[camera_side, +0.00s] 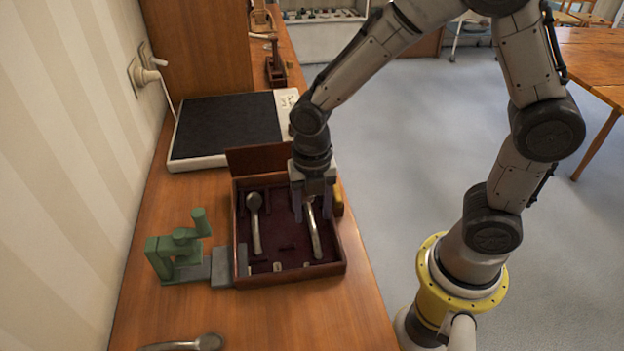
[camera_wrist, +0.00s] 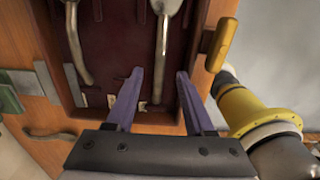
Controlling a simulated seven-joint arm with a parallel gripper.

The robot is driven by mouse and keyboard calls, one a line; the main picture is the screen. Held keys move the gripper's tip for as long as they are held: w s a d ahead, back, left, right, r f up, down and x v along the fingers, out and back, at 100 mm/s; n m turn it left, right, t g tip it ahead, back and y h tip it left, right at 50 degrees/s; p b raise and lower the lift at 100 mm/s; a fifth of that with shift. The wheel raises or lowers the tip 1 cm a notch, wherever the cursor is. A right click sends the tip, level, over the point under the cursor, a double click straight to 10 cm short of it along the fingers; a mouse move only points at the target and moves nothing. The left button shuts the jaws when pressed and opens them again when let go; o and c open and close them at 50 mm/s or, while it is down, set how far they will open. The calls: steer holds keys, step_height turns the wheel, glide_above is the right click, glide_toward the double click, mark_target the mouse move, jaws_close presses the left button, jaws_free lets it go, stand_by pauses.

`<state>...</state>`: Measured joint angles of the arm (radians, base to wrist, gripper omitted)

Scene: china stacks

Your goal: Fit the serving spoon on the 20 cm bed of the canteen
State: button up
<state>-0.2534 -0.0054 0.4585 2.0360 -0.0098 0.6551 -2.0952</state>
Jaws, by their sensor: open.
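The canteen (camera_side: 338,265) is an open wooden box with a dark red lining. A silver spoon (camera_side: 314,238) lies in its right part, bowl end near my gripper; in the wrist view this spoon (camera_wrist: 161,50) runs between my fingers. A second silver spoon (camera_side: 255,225) lies in the left part and also shows in the wrist view (camera_wrist: 74,45). My gripper (camera_side: 312,216) is open, pointing down, with its purple fingers on either side of the right spoon and apart from it in the wrist view. I cannot tell which spoon is the serving spoon or which bed is 20 cm.
Another silver utensil (camera_side: 185,343) lies on the bench at the front. A green clamp-like fixture (camera_side: 180,250) and a grey block (camera_side: 222,266) stand left of the canteen. A yellow block (camera_side: 338,200) is at its right side. A black-topped device (camera_side: 225,130) lies behind.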

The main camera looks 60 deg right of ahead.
step_height(320, 180, up, 11)
stand_by(0.3)
step_height(320, 180, up, 5)
steer(key=m+t, duration=0.2)
glide_above(313, 222)
steer(key=s+d, duration=0.2)
steer(key=d, duration=0.1)
steer(key=s+d+r+m+t, duration=0.1)
steer(key=s+d+r+m, duration=0.1)
steer(key=s+m, duration=0.2)
steer(key=s+d+f+m+t, duration=0.1)
steer(key=s+m, duration=0.6)
steer(key=m, duration=1.4)
steer(key=shift+d+f+t, duration=0.15)
steer(key=shift+d+t, duration=0.45)
steer(key=shift+t, duration=0.2)
